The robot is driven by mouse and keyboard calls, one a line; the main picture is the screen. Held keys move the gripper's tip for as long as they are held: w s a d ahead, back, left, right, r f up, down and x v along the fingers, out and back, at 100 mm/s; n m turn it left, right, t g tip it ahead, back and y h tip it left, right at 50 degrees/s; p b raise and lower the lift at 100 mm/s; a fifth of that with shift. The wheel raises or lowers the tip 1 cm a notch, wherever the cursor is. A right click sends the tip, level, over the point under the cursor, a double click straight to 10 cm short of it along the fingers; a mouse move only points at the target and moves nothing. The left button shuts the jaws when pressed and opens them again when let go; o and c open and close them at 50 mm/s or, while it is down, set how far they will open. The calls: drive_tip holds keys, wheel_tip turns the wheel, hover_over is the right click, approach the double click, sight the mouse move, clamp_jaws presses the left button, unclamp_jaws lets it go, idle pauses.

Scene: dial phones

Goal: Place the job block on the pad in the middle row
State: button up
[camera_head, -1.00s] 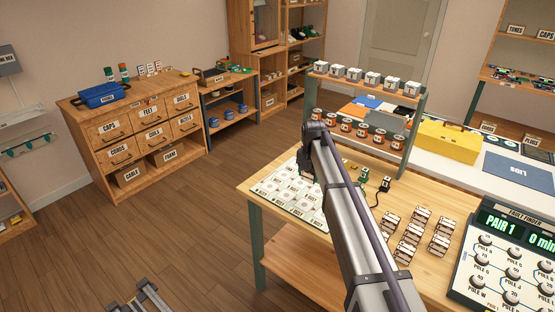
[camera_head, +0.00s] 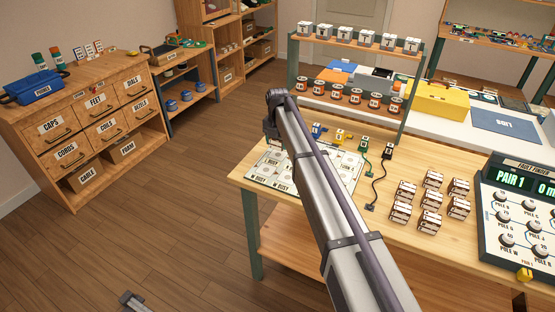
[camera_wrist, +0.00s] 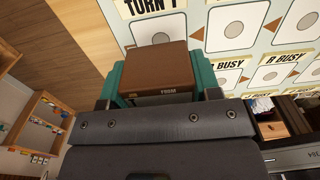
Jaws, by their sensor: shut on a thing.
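In the head view the sheet (camera_head: 262,172) lies at the left end of the wooden table, partly covered by my arm. The block and fingertips cannot be made out there.
Blue (camera_head: 319,130), yellow (camera_head: 340,135), green (camera_head: 363,146) and black (camera_head: 386,152) plugs stand behind the sheet. Several brown-and-white blocks (camera_head: 431,200) stand to the right, before the fault finder panel (camera_head: 515,215). A two-tier rack (camera_head: 355,75) rises at the back.

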sight(278, 155)
drive_tip(key=shift+f+b, duration=1.95)
drive_tip(key=shift+f, duration=0.05)
drive_tip(key=shift+c, duration=0.4)
drive_tip(key=o, duration=1)
drive_tip(key=shift+r, duration=0.1)
wheel_tip(278, 155, up, 13)
drive_tip(key=p, duration=1.3)
drive_tip(key=shift+f, duration=0.3)
drive_tip(key=s+d+m, duration=0.8)
drive_tip(key=s+m, duration=0.2)
drive_tip(key=s, duration=0.2)
drive_tip(key=s+d+m, duration=0.8)
drive_tip(key=s+m, duration=0.3)
drive_tip(key=s, duration=0.2)
drive_tip(key=s+d+m, duration=0.8)
drive_tip(key=s+m, duration=0.2)
drive_tip(key=s, duration=0.2)
drive_tip(key=shift+s+m, duration=0.3)
